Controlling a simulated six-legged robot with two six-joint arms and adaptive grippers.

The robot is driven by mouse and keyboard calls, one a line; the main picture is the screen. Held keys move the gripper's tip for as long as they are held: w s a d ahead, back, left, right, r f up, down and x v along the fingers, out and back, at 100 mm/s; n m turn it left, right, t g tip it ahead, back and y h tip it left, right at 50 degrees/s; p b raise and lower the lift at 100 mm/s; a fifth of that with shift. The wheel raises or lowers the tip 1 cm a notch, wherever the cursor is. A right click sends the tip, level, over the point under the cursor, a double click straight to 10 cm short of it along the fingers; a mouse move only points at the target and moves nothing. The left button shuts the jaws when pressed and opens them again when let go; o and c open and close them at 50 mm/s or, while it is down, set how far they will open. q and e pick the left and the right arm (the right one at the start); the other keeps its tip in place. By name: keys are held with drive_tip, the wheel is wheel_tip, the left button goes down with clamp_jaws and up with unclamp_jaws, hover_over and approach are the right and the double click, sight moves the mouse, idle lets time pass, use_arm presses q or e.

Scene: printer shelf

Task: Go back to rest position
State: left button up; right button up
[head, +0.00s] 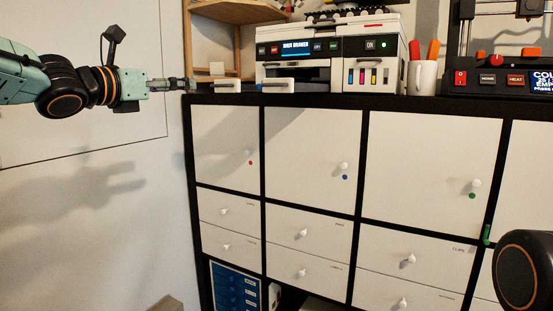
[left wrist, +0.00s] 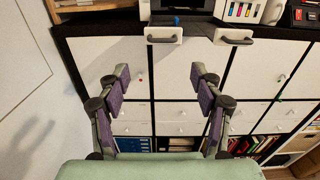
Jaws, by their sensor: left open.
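My left gripper (head: 182,84) reaches in from the upper left in the head view, at about the height of the shelf's top at its left end. In the left wrist view the two fingers of my left gripper (left wrist: 160,82) stand wide apart with nothing between them. Beyond them is the white front of the shelf (left wrist: 177,68). My right gripper does not show. Only a dark rounded arm joint of mine shows at the lower right of the head view.
A printer (head: 325,60) stands on the black-framed shelf (head: 330,101), with drawer handles sticking out in front. A white mug (head: 423,78) and a 3D printer (head: 500,80) stand to its right. White doors and drawers with knobs fill the front. A wall (head: 90,210) is at left.

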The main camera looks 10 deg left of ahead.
use_arm(q)
drive_tip(key=s+d+f+n+g+y+b, duration=0.1)
drive_tip(key=s+d+f+n+g+b, duration=0.15)
drive_tip(key=f+n, duration=1.05)
drive_tip(key=s+d+f+n+g+y+b, duration=0.1)
drive_tip(key=s+d+f+n+g, duration=0.15)
drive_tip(key=f+n, duration=1.1)
drive_tip(key=s+d+f+n+g+y+b, duration=0.1)
drive_tip(key=s+d+f+n+b, duration=0.15)
drive_tip(key=f+n, duration=1.1)
drive_tip(key=s+f+g+y+b, duration=0.1)
drive_tip(key=s+f+g, duration=0.1)
drive_tip(key=s+f, duration=0.55)
drive_tip(key=s+f+g+b, duration=0.1)
drive_tip(key=s+f, duration=0.3)
drive_tip(key=f, duration=0.6)
drive_tip(key=s+f+g+y+b, duration=0.1)
drive_tip(key=s+f+g, duration=0.1)
drive_tip(key=s+f, duration=0.45)
drive_tip(key=s+f+g+b, duration=0.2)
drive_tip(key=s+f+g, duration=0.1)
drive_tip(key=s+f, duration=0.5)
drive_tip(key=s+f+g+y+b, duration=0.1)
drive_tip(key=s+f+g+b, duration=0.2)
drive_tip(key=s+f, duration=0.5)
drive_tip(key=s+d, duration=0.1)
drive_tip(key=s, duration=0.3)
drive_tip(key=shift+s+f, duration=0.2)
drive_tip(key=shift+s, duration=0.15)
drive_tip(key=shift+r, duration=0.1)
